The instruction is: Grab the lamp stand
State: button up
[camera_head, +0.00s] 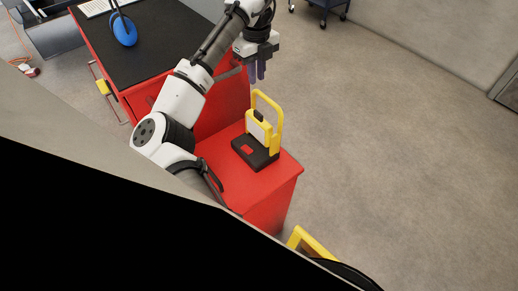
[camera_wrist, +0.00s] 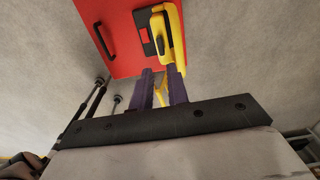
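The lamp stand (camera_head: 261,140) is a yellow-framed work lamp with a black base and a tall yellow loop handle. It stands upright on the red cabinet top. My gripper (camera_head: 261,72) hangs above the lamp, just past the top of its handle in the head view. In the wrist view, the two purple fingers of my gripper (camera_wrist: 162,88) are apart, with nothing held. The lamp's yellow frame (camera_wrist: 175,40) shows beyond the fingertips, and a yellow part appears in the gap between them. I cannot tell the exact distance to the handle.
The red cabinet (camera_head: 220,155) has a narrow top around the lamp. A taller red cabinet with a black top (camera_head: 150,50) stands behind my arm, bearing a blue object (camera_head: 124,30). A yellow frame (camera_head: 312,243) is near the bottom. The floor at right is clear.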

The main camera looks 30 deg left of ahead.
notch_tip(320, 180, down, 8)
jog(key=shift+s+d+f+p, duration=0.1)
jog(key=shift+d+f+p, duration=0.05)
jog(key=shift+f, duration=0.75)
jog(key=shift+s+d+f+p, duration=0.1)
jog(key=shift+f+p, duration=0.1)
jog(key=shift+f, duration=0.7)
jog(key=shift+s+d+f+p, duration=0.1)
jog(key=shift+d+f+p, duration=0.05)
jog(key=shift+f, duration=0.75)
jog(key=shift+c, duration=0.5)
grip_shut()
jog(key=shift+w+r, duration=0.1)
